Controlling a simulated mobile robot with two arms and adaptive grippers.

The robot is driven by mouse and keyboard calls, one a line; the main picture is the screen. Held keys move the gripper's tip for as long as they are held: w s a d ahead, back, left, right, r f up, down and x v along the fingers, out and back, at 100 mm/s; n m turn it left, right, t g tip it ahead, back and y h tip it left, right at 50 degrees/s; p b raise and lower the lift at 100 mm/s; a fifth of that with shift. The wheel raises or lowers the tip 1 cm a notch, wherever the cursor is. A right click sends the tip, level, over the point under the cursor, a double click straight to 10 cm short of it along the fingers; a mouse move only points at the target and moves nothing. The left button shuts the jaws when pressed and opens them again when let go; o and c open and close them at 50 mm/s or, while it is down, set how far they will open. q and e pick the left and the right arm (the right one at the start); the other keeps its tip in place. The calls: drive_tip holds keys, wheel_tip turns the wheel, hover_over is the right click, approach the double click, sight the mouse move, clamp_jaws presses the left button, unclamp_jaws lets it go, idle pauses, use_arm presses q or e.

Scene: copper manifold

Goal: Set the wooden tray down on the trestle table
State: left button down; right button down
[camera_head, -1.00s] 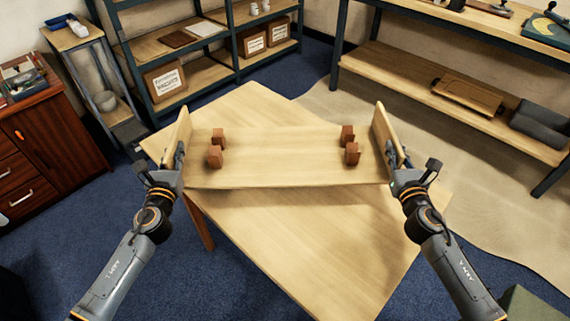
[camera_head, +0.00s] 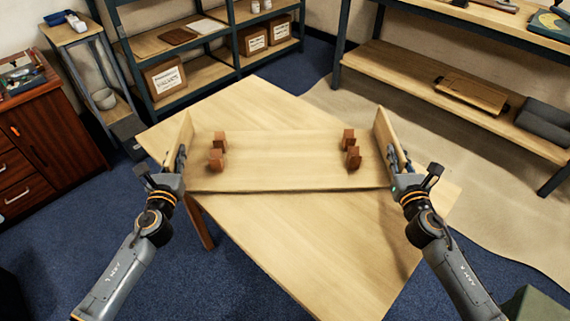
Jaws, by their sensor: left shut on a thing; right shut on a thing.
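The wooden tray (camera_head: 285,165) is a long pale board with an upright wall at each end and several small reddish-brown blocks (camera_head: 352,158) standing on it in two groups. It is over the trestle table (camera_head: 310,240), a pale wooden top set at an angle. My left gripper (camera_head: 178,165) is shut on the tray's left end wall. My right gripper (camera_head: 396,168) is shut on the right end wall. The tray looks level. I cannot tell whether its underside touches the tabletop. The fingertips are partly hidden by the walls.
A dark red cabinet (camera_head: 40,150) stands at the left, beside a small side stand (camera_head: 80,40). A shelf unit (camera_head: 190,50) with boxes is behind. A long workbench (camera_head: 450,95) is at the back right. The table's front part is bare.

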use_arm(q)
drive_tip(key=shift+f, duration=0.4)
use_arm(e)
drive_tip(key=shift+f, duration=0.4)
use_arm(q)
drive_tip(key=c, duration=1.4)
unclamp_jaws()
drive_tip(key=shift+r, duration=0.2)
use_arm(e)
drive_tip(key=c, duration=1.4)
unclamp_jaws()
drive_tip(key=shift+r, duration=0.2)
use_arm(q)
drive_tip(key=shift+s, duration=0.1)
use_arm(e)
drive_tip(key=shift+s, duration=0.15)
drive_tip(key=s, duration=1.2)
drive_tip(key=shift+d, duration=0.25)
use_arm(q)
drive_tip(key=s, duration=1.2)
drive_tip(key=shift+d, duration=0.3)
drive_tip(key=shift+f, duration=0.1)
use_arm(e)
drive_tip(key=shift+f, duration=0.1)
